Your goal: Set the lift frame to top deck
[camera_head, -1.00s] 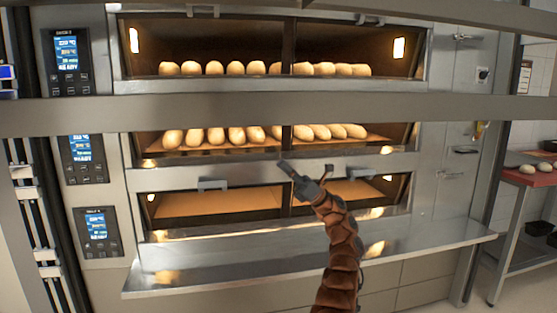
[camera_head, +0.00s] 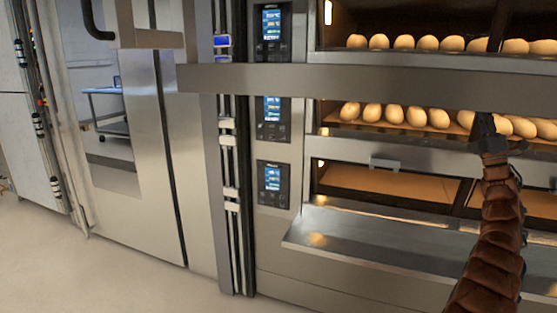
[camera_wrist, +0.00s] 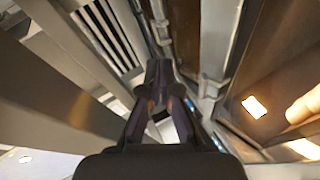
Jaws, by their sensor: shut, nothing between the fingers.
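A wide steel bar (camera_head: 400,83), apparently part of the lift frame, runs level across the oven front between the top and middle decks. Its left end stands near a vertical rail (camera_head: 228,190) with pale fittings. The top deck (camera_head: 420,25) holds a row of loaves behind glass. My gripper (camera_head: 487,130) is in front of the middle deck, just below the bar, apart from the rail. In the wrist view its fingers (camera_wrist: 160,75) are together and empty.
The middle deck holds loaves (camera_head: 395,114); the bottom deck (camera_head: 390,188) looks empty. A steel shelf (camera_head: 390,238) juts out below it. Oven displays (camera_head: 272,180) line the left column. A steel cabinet (camera_head: 195,170) stands farther left, with open floor (camera_head: 110,270) before it.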

